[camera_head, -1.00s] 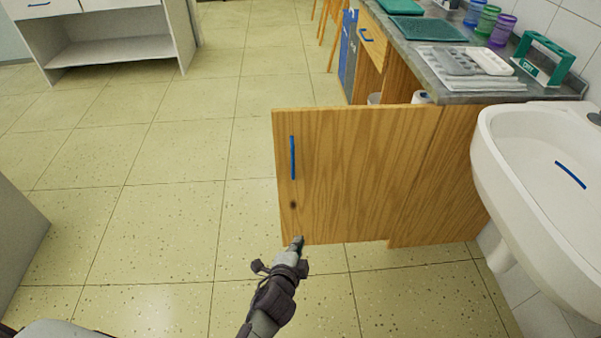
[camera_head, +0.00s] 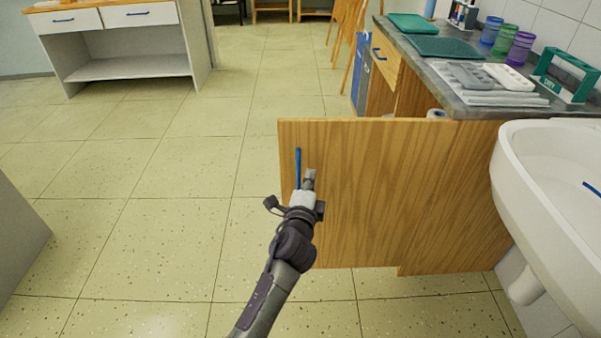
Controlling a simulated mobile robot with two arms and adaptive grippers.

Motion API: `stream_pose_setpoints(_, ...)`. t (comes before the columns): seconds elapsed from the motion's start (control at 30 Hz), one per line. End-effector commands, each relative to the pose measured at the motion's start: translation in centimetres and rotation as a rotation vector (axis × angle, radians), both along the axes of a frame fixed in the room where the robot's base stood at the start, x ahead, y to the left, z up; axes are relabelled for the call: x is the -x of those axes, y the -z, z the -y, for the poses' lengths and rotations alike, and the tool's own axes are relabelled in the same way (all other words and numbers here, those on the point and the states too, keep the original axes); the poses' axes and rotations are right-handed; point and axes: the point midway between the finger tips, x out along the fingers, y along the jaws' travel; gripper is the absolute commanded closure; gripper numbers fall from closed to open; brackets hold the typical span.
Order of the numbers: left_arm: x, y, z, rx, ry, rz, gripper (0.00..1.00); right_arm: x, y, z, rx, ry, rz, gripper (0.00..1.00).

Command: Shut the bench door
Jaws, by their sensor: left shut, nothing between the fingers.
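The bench door (camera_head: 390,195) is a wooden panel that stands wide open, swung out from the bench on the right, with its flat face towards me. Its blue bar handle (camera_head: 298,170) is upright near the door's left edge. My left gripper (camera_head: 309,178) is shut and empty, just right of the handle's lower part and in front of the door face. I cannot tell whether it touches the door. The bench's grey top (camera_head: 470,103) and side panel are at the right; the opening behind the door is mostly hidden. My right gripper is not in view.
A white sink (camera_head: 545,170) stands at the right, close to the hinge side. On the benchtop are green trays (camera_head: 445,47), several coloured cups (camera_head: 519,47) and a green rack (camera_head: 566,75). A white cabinet (camera_head: 125,50) stands far left. The floor left of the door is clear.

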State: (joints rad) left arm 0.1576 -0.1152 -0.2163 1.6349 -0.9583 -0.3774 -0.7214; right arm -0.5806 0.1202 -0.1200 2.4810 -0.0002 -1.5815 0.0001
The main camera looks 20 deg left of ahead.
Motion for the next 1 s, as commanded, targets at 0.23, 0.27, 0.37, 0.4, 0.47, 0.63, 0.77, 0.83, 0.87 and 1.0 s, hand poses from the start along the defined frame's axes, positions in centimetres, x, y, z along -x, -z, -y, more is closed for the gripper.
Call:
stream_pose_setpoints(0.23, -2.0, 0.1, -2.6, -0.002, 0.000, 0.000, 1.00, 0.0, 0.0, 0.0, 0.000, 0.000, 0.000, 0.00)
stream_pose_setpoints(0.27, -2.1, 0.1, -2.7, -0.001, 0.000, 0.000, 1.00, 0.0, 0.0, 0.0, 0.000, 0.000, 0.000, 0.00)
stream_pose_setpoints(0.37, -2.3, 0.1, -2.9, 0.000, 0.000, 0.000, 1.00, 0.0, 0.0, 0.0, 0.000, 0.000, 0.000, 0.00)
stream_pose_setpoints(0.4, -2.3, 0.1, -3.0, 0.000, 0.000, 0.000, 1.00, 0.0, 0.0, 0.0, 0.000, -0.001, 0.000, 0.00)
stream_pose_setpoints(0.47, -2.3, 0.1, -3.0, 0.000, 0.000, 0.000, 1.00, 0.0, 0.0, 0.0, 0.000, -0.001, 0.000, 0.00)
stream_pose_setpoints(0.63, -2.3, 0.1, -3.0, 0.000, 0.000, 0.000, 1.00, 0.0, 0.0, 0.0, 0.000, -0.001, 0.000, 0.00)
stream_pose_setpoints(0.77, -2.4, 0.0, -3.1, -0.001, 0.004, 0.000, 1.00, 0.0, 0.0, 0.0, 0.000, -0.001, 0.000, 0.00)
stream_pose_setpoints(0.83, -2.6, 0.0, -3.3, -0.002, 0.012, 0.000, 1.00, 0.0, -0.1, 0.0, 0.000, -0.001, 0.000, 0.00)
stream_pose_setpoints(0.87, -2.7, 0.0, -3.4, -0.004, 0.017, 0.000, 1.00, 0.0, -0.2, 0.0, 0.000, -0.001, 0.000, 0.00)
stream_pose_setpoints(1.0, -3.8, -0.2, -4.3, -0.007, 0.056, 0.001, 1.00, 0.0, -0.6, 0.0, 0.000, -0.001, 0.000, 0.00)
